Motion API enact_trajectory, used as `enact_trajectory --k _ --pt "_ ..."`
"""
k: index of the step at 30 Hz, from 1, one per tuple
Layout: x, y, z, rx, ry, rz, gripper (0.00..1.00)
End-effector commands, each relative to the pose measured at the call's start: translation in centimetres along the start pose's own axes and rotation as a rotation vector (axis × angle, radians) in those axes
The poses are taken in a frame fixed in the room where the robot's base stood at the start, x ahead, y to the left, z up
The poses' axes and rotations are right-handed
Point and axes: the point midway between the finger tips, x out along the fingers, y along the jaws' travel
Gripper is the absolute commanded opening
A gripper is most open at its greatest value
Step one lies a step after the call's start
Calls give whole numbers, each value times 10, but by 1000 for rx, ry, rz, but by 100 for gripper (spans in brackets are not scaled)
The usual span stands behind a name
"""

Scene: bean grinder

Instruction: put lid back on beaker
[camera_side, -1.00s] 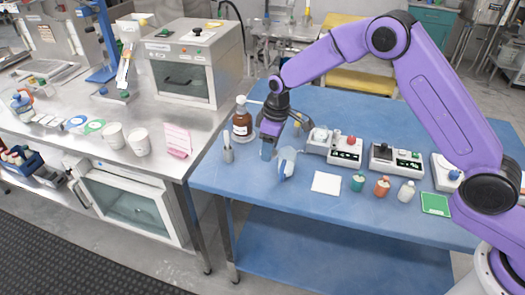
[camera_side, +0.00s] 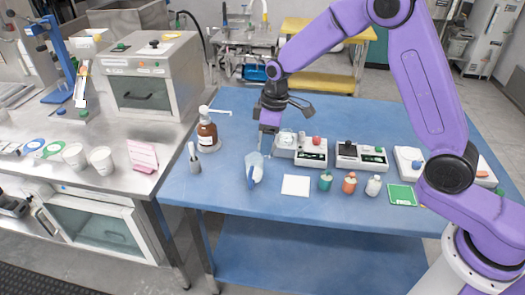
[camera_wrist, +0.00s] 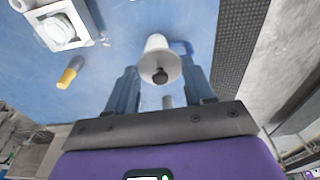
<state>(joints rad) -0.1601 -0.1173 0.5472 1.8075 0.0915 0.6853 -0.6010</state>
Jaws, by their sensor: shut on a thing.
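The pale beaker (camera_side: 254,170) stands near the front left of the blue table, with a blue part on its side. My gripper (camera_side: 268,148) points down beside the beaker, slightly to its right in the side view. In the wrist view, my gripper's two blue fingers (camera_wrist: 160,80) flank a round, pale lid (camera_wrist: 148,68) with a black knob, and are shut on it. A white tapering shape shows behind the lid; I cannot tell whether the lid touches it. In the side view the lid is too small to make out.
A brown bottle (camera_side: 207,132) and a grey holder (camera_side: 194,162) stand left of the beaker. The table behind my gripper is clear.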

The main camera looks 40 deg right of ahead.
Motion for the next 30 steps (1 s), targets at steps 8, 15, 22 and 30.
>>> enact_trajectory --k 8,15,22,30 --pt "-7 109 20 -40 1 -2 24" --pt "-12 157 39 -71 4 -4 24" --pt "-8 165 44 -79 3 -6 24" --pt "13 164 46 -79 2 -7 24"
